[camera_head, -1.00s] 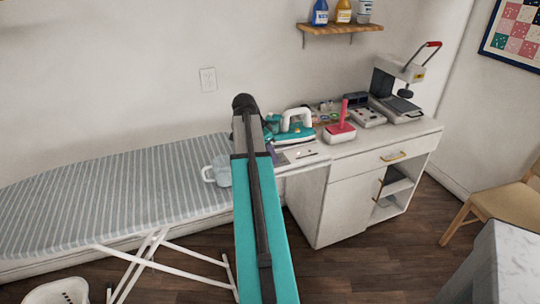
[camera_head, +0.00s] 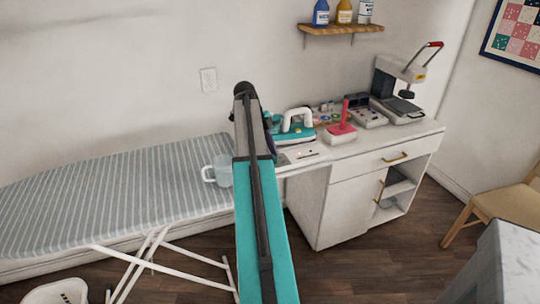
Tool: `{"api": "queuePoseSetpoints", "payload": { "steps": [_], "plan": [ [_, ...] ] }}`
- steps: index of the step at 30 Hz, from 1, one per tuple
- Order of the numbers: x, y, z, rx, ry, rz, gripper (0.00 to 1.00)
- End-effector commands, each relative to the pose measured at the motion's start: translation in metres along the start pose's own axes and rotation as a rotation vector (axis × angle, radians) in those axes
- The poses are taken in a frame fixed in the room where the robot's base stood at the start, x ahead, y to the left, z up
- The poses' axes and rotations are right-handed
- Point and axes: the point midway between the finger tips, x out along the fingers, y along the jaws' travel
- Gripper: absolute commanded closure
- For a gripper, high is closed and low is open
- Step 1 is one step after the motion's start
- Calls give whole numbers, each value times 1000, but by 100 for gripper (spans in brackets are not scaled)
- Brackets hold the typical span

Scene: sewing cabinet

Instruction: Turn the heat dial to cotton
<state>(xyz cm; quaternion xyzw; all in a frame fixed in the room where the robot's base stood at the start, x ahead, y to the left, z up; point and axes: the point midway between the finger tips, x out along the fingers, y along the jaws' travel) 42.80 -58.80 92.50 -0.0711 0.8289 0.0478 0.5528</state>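A teal iron with a white handle (camera_head: 296,121) stands at the left end of the white cabinet top. Its heat dial is too small to make out, or hidden behind my arm. My arm reaches up and away from me, with its dark far end (camera_head: 244,90) in front of the wall, just left of the iron. The gripper's fingers are hidden behind the arm, so I cannot tell whether they are open or shut.
A striped ironing board (camera_head: 110,188) with a clear jug (camera_head: 222,172) stands left of my arm. On the white cabinet (camera_head: 345,200) are a pink-red holder (camera_head: 340,132), small items, a grey box (camera_head: 366,114) and a press (camera_head: 399,85). A shelf with bottles (camera_head: 340,29) hangs above.

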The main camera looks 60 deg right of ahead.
Motion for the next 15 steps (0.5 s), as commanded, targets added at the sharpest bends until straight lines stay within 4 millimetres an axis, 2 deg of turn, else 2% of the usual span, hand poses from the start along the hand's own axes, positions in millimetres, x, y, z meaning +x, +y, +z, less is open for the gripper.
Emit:
{"api": "queuePoseSetpoints", "payload": {
  "steps": [1, 9, 15],
  "plan": [
    [-1, -2, 4, 36, -7, 18, 94],
    [-2, -3, 3, 239, -7, 101, 94],
    [-1, -4, 3, 333, -8, 139, 94]
  ]
}}
